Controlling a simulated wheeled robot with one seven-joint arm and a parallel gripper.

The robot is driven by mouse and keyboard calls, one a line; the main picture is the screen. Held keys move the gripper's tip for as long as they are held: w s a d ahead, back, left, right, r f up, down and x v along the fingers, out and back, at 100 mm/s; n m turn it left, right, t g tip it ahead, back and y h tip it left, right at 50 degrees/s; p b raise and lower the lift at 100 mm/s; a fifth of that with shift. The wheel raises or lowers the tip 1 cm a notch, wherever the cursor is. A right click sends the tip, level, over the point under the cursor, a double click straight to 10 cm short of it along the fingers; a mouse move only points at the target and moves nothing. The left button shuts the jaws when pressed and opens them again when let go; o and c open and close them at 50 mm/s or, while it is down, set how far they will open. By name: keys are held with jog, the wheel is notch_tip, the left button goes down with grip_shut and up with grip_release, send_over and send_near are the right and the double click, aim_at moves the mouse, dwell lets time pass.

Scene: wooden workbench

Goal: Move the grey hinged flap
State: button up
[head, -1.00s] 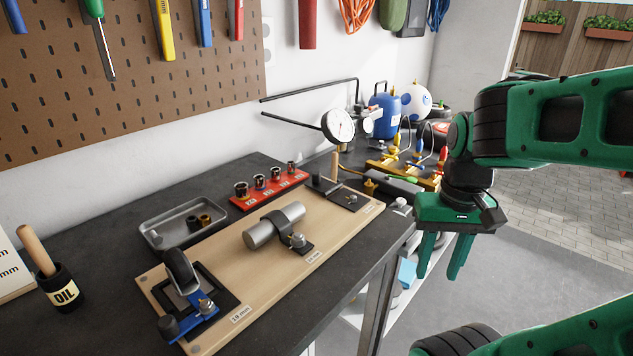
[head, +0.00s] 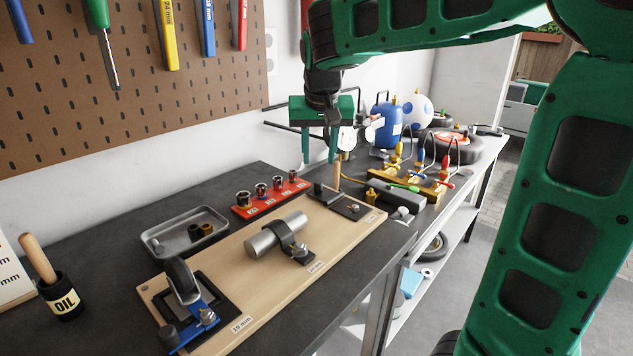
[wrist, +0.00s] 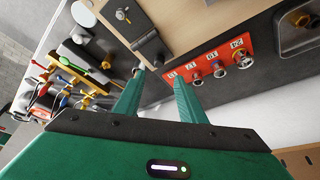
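My gripper (head: 319,160) points down above the back of the bench near the handle. Its two green fingers are apart with nothing between them; they also show in the wrist view (wrist: 160,80). I cannot tell whether a finger touches the handle.
A red socket rack (head: 270,194) stands just left of the flap. A clamped metal cylinder (head: 275,235) and a blue clamp (head: 205,316) occupy the board (head: 245,285).

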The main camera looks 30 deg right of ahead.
aim_at(317, 182)
jog(key=x, duration=1)
jog(key=shift+s+f, duration=0.1)
grip_shut()
